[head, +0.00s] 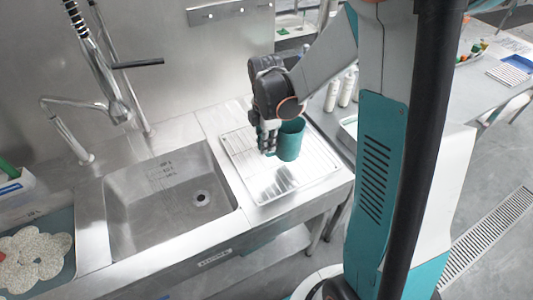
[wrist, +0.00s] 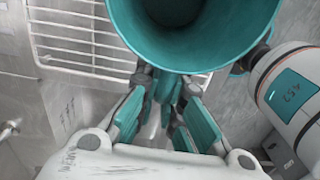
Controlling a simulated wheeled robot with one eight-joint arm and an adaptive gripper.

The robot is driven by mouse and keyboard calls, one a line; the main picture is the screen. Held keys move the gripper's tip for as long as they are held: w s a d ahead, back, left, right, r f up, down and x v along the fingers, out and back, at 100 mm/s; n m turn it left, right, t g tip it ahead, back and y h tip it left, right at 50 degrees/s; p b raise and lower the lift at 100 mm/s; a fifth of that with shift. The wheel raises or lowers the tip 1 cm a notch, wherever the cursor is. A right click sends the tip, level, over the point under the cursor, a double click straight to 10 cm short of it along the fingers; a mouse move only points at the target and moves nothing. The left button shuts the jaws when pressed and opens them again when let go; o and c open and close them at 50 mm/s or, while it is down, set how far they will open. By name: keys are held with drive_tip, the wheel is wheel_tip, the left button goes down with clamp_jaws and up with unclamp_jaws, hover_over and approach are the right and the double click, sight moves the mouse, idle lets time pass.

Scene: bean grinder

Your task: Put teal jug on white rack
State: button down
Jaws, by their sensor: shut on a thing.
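The teal jug (head: 291,139) shows over the right part of the white rack (head: 312,168) beside the sink. My gripper (head: 268,142) is at the jug's left side and is shut on it. In the wrist view the jug (wrist: 195,40) fills the top middle, its open mouth facing the camera, and my fingers (wrist: 165,90) close at its near side. The gripped part is mostly hidden. The rack's wire grid (wrist: 80,38) shows to the left of the jug. I cannot tell whether the jug's base touches the rack.
The steel sink basin (head: 170,195) lies left of the rack, with a faucet (head: 75,140) behind it. White bottles (head: 340,92) stand behind, to the right. The front and left of the rack are bare. A tray with pale round pieces (head: 35,252) is at far left.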

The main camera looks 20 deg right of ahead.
drive_tip(key=shift+f+b, duration=0.5)
drive_tip(key=shift+f, duration=1.55)
drive_tip(key=shift+f, duration=0.1)
drive_tip(key=c, duration=1.7)
unclamp_jaws()
